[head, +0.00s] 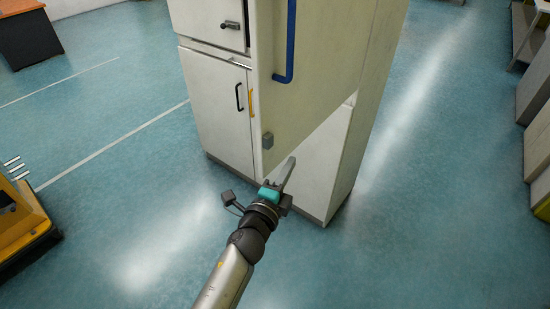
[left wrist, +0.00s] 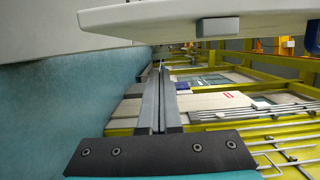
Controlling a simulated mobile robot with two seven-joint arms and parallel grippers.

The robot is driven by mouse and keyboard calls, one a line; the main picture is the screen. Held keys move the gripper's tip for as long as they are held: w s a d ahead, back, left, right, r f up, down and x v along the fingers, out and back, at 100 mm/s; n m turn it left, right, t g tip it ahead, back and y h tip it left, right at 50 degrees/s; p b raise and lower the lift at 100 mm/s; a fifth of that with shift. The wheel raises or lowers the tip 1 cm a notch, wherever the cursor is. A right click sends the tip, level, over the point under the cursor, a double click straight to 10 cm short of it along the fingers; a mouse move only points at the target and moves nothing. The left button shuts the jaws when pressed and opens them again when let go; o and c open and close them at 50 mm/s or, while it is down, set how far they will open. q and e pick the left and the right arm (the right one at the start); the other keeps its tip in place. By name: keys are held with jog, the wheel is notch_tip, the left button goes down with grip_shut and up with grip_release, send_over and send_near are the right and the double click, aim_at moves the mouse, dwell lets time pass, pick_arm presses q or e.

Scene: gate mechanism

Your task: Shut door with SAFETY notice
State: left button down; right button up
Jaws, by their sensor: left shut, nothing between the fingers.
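A tall cream door panel (head: 325,50) stands swung out from a cream cabinet (head: 218,110). It carries a long blue handle (head: 290,50) and a small grey block (head: 267,140) near its lower corner. No SAFETY notice can be read in either view. My left gripper (head: 289,162) is shut and empty, just right of the door's lower corner in the head view. In the left wrist view its fingers (left wrist: 157,72) lie together below the door's edge (left wrist: 150,20), with a visible gap, and the grey block (left wrist: 218,27) shows. My right gripper is out of view.
The cabinet also has a lower door with a black handle (head: 239,97), a yellow handle (head: 251,103), and an upper latch (head: 230,25). A yellow machine (head: 25,225) stands at left, and grey units (head: 535,90) line the right. The blue floor (head: 420,200) between is clear.

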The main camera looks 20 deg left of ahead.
aim_at(274, 160)
pick_arm(q)
jog(key=shift+w+a+p, duration=0.15)
jog(key=shift+w+a, duration=0.1)
jog(key=shift+a, duration=0.35)
jog(key=shift+w+a+p, duration=0.1)
jog(key=shift+w+a, duration=0.2)
jog(key=shift+a, duration=0.35)
jog(key=shift+w+a+p, duration=0.15)
jog(key=shift+w+a, duration=0.1)
jog(key=shift+a, duration=0.35)
jog(key=shift+a, duration=0.1)
